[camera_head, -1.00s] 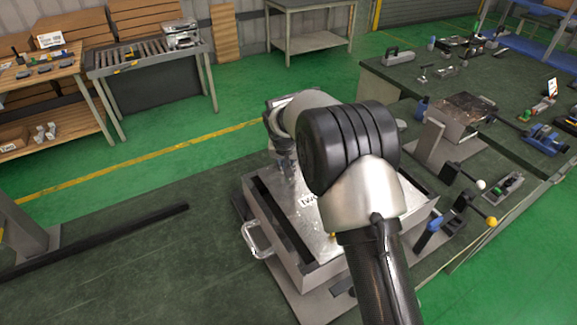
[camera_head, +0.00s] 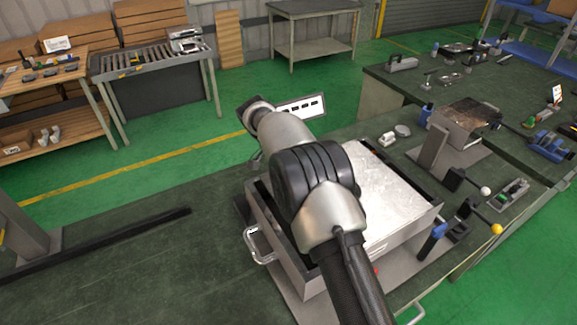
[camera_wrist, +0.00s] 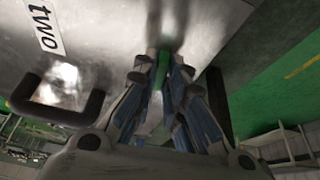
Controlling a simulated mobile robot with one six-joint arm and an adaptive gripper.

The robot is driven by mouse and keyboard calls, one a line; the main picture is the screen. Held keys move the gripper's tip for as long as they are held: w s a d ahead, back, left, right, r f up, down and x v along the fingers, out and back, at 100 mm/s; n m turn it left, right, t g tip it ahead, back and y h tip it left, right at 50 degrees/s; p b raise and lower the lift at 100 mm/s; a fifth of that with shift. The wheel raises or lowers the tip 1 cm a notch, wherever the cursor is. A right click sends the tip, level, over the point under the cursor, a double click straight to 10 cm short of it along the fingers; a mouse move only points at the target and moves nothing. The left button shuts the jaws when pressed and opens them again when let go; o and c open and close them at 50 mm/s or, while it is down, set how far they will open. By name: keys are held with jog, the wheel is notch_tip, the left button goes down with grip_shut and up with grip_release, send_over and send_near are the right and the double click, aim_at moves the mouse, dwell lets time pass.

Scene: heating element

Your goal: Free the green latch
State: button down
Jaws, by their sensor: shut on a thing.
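The green latch (camera_wrist: 163,70) shows as a small green piece between my fingertips in the wrist view. My gripper (camera_wrist: 162,78) is shut on it, with the blue-grey fingers close together beside a metal surface (camera_wrist: 115,40). That surface bears a label reading "two" (camera_wrist: 46,30). In the head view, a metal box (camera_head: 405,240) with a bright top (camera_head: 390,195) stands on the bench. My arm covers part of the box, and my fingers and the latch are hidden there.
A dark U-shaped handle (camera_wrist: 60,112) is left of my fingers in the wrist view. The box's side handle (camera_head: 258,246) shows in the head view. Levers with white and yellow knobs (camera_head: 496,229) stand to its right. The bench (camera_head: 110,255) is mostly clear at left.

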jog(key=shift+a+m+p, duration=0.1)
jog(key=shift+m+p, duration=0.2)
jog(key=shift+m, duration=0.3)
jog(key=c, duration=1.6)
grip_release()
jog(key=shift+c, duration=0.2)
jog(key=v, duration=1.2)
jog(key=shift+w, duration=0.2)
